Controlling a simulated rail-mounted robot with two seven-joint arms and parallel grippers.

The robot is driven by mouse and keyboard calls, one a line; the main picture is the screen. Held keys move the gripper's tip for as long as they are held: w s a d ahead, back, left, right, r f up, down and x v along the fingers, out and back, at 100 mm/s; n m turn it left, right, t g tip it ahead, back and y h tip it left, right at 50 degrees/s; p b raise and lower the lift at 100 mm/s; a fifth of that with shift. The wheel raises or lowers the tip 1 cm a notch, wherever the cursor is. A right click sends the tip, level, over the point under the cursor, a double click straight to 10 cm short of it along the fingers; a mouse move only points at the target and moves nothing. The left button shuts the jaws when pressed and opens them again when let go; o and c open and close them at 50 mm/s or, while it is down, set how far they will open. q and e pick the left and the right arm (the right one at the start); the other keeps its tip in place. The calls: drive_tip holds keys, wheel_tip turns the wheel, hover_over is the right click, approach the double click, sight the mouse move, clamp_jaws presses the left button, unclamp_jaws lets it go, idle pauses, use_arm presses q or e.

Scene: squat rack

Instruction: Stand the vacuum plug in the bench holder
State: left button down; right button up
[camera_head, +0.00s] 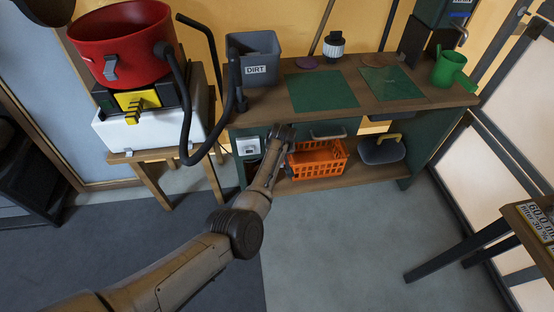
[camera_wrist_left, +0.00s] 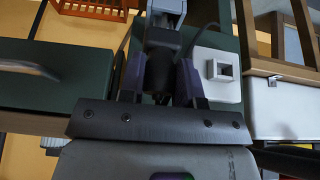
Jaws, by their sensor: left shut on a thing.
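My left arm reaches up to the bench front in the head view, with the gripper (camera_head: 283,132) between the drawer handle and a white socket plate. In the left wrist view my left gripper (camera_wrist_left: 159,80) is shut on a dark plug (camera_wrist_left: 159,66), which sits between its two fingers. A thin dark cord curves off to the right of it there. The plug is hidden by my own arm in the head view. The white socket plate (camera_head: 248,146) is on the bench front, and it also shows in the left wrist view (camera_wrist_left: 230,88). I cannot tell which thing is the bench holder. My right gripper is not in view.
The red vacuum (camera_head: 123,40) with its black hose stands at left. A grey DIRT bin (camera_head: 255,60), green mats (camera_head: 322,90), a black-and-white jar (camera_head: 334,45) and a green can (camera_head: 448,68) are on the bench. An orange basket (camera_head: 318,160) sits on the shelf below.

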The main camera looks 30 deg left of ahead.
use_arm(q)
drive_tip(key=shift+f+b, duration=0.35)
drive_tip(key=shift+f, duration=0.25)
drive_tip(key=c, duration=0.7)
unclamp_jaws()
drive_tip(key=shift+c, duration=0.2)
drive_tip(key=shift+r, duration=0.15)
drive_tip(key=shift+r+p, duration=0.2)
drive_tip(key=shift+p, duration=0.1)
wheel_tip(320, 180, up, 5)
drive_tip(key=p, duration=0.5)
drive_tip(key=shift+r+p, duration=1.7)
drive_tip(key=shift+p, duration=0.05)
